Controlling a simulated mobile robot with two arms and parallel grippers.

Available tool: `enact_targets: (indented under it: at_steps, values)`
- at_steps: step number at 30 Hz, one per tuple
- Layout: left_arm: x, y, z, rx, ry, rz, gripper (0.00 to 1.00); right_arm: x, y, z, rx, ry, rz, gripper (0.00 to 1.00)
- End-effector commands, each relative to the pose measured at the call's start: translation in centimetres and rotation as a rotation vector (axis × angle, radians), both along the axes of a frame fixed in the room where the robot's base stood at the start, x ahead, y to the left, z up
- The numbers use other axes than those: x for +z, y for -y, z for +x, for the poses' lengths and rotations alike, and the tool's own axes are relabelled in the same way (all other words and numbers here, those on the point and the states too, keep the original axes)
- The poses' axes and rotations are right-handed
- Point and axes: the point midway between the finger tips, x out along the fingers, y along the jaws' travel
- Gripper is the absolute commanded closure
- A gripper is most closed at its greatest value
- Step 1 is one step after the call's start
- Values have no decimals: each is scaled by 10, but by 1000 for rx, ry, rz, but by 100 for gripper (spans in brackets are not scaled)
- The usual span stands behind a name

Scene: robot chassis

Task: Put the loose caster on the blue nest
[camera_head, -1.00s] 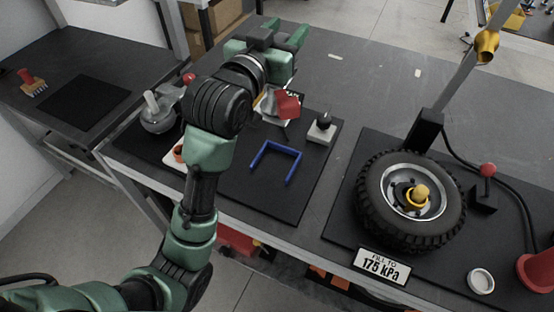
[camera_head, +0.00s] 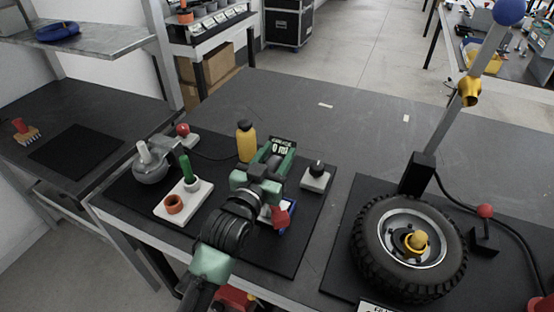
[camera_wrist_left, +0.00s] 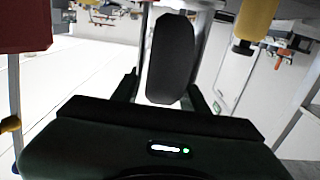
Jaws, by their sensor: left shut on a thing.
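My left gripper (camera_head: 268,168) reaches over the black mat and is shut on the caster, whose black wheel (camera_wrist_left: 172,58) shows between the fingers in the left wrist view. The caster is hidden behind the gripper and arm in the head view. The blue nest (camera_head: 291,228) is a blue frame on the mat, mostly hidden by my left wrist, with only a bit showing at its right. I cannot tell whether the caster touches anything below. My right gripper is not in view.
A knobbed white block (camera_head: 315,180) is to the right. A white tray (camera_head: 166,210) with cups and a large tire (camera_head: 370,262) flank the area.

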Motion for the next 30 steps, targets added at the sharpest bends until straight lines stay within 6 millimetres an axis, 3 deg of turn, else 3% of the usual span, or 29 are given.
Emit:
enact_targets:
  at_steps: [4, 16, 17, 18, 30]
  values:
    - [-14, 0, 0, 0, 4, 0, 100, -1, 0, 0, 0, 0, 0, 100]
    - [-18, 0, 0, 0, 6, -1, 100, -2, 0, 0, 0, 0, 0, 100]
    - [-19, 0, 0, 0, 2, 0, 48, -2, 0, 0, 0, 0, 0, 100]
    - [-19, 0, 0, 0, 2, -1, 37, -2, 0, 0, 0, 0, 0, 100]
    - [-14, -1, -1, 0, 2, 0, 35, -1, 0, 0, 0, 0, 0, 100]
